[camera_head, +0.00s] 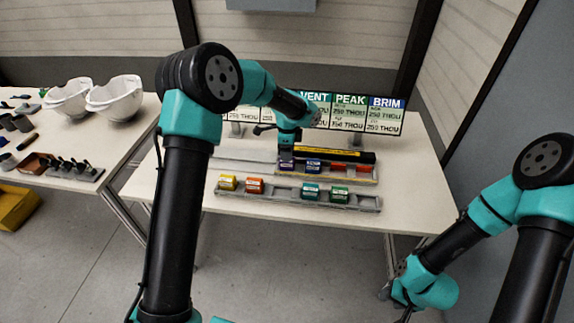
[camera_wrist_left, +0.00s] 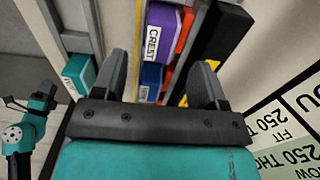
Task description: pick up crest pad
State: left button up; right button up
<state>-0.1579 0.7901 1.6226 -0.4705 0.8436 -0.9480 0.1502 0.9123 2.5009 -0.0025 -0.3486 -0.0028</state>
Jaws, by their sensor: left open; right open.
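The crest pad is a purple block (camera_wrist_left: 160,42) with a white label reading CREST, seen in the left wrist view. In the head view it shows as a small purple block (camera_head: 286,163) in the rear rack, just below my left gripper (camera_head: 288,150). In the left wrist view my left gripper (camera_wrist_left: 162,65) is open, with its fingers on either side of the pad's line and nothing held. The fingertips are partly hidden in the head view. My right gripper (camera_head: 389,291) is low beside the table's right front, small and partly hidden behind its arm.
A blue block (camera_head: 314,166) and red blocks (camera_head: 338,168) sit right of the pad. The front rack (camera_head: 292,204) holds yellow, orange, teal and green blocks. A black-and-yellow bar (camera_head: 340,155) lies behind. Signs (camera_head: 350,113) stand at the back. White helmet shells (camera_head: 115,98) are on the left table.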

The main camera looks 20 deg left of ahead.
aim_at(287, 164)
pick_arm(q)
jog(key=shift+f, duration=0.1)
notch_tip(287, 164, down, 5)
jog(key=shift+a, duration=0.1)
dwell(0.3)
jog(key=c, duration=1)
